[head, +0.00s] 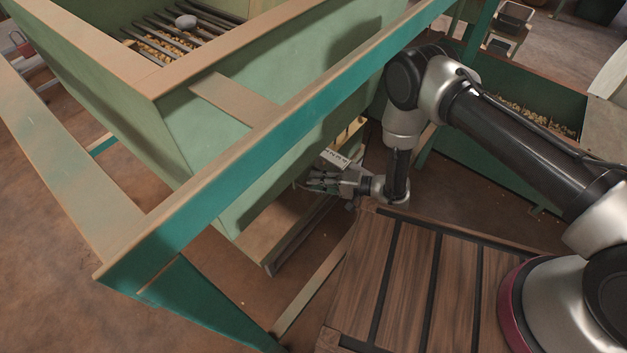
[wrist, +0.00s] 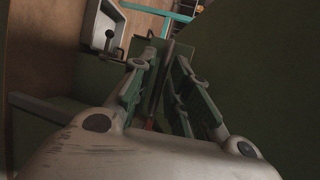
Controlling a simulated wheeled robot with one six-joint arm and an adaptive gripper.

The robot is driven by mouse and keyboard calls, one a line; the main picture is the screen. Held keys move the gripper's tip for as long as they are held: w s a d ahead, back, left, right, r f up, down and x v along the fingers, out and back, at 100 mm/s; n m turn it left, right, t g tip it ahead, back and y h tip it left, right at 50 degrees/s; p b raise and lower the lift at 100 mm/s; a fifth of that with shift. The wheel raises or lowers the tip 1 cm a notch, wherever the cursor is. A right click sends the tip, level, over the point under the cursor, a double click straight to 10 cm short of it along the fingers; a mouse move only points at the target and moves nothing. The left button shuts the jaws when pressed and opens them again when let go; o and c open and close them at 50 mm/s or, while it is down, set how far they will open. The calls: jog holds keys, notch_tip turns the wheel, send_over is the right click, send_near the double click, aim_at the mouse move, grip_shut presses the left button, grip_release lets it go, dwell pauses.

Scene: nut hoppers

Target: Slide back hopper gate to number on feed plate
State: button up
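The green hopper (head: 200,125) fills the left and middle of the head view, with a tan rim and a sloping lower wall. My gripper (head: 315,182) is low beside its underside, near a pale plate with dark lettering (head: 335,159), which is too small to read. In the wrist view, my gripper (wrist: 165,62) has its two fingers apart, with a visible gap between them. A dark green panel shows behind and between the fingertips; I cannot tell whether they touch it. I cannot make out the gate clearly; the hopper and my gripper hide that area.
A teal frame rail (head: 290,115) crosses the head view above my gripper. A slatted wooden platform (head: 410,280) lies below my arm. Another green bin (head: 500,140) with nuts stands behind. A white piece with a dark knob (wrist: 103,28) shows in the wrist view.

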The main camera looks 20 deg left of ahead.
jog(key=shift+a+f, duration=0.1)
jog(key=shift+a, duration=0.5)
jog(key=shift+c, duration=0.4)
grip_shut()
jog(key=shift+d, duration=0.1)
jog(key=s+d, duration=0.2)
jog(key=d, duration=0.5)
jog(key=shift+s, duration=0.2)
